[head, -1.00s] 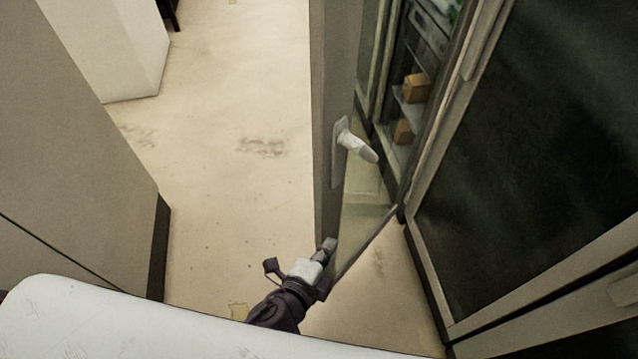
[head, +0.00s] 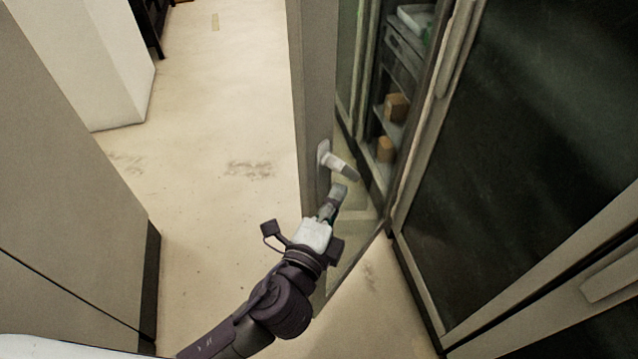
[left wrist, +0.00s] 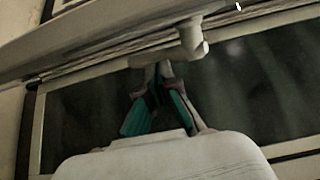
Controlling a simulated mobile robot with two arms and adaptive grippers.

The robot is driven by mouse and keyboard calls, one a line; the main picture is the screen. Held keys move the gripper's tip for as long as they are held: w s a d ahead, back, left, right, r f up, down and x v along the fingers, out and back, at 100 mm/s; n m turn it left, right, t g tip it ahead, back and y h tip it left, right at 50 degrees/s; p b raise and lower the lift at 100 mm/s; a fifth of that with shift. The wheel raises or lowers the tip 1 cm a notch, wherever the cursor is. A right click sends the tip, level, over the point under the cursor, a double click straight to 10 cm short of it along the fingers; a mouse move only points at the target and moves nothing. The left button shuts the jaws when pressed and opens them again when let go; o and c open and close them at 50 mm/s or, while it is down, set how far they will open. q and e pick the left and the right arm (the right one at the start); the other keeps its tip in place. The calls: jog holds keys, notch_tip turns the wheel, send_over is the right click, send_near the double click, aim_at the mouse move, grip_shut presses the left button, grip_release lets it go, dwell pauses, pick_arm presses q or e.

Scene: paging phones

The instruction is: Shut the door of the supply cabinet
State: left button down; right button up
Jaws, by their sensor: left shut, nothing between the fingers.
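The supply cabinet's door (head: 312,90) stands ajar in the middle of the head view, with a grey frame and a glass pane. Its light handle (head: 338,162) sticks out from the frame; the handle also shows in the left wrist view (left wrist: 191,38). The cabinet (head: 398,170) is open behind the door, with shelves inside. My left gripper (head: 338,196) is shut and empty, just below the handle; I cannot tell whether it touches the door. In the left wrist view its fingers (left wrist: 158,72) point toward the handle. My right gripper is not in view.
Small brown boxes (head: 396,107) sit on the cabinet shelves. A dark-paned panel (head: 510,150) stands at the right. A grey cabinet (head: 75,190) and a white block (head: 85,60) stand at the left. The floor (head: 225,200) between is clear.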

aim_at(319, 190)
pick_arm(q)
jog(key=shift+w+a, duration=0.45)
jog(key=shift+a, duration=0.35)
jog(key=shift+w+a, duration=0.4)
jog(key=shift+a, duration=0.4)
jog(key=shift+f, duration=0.1)
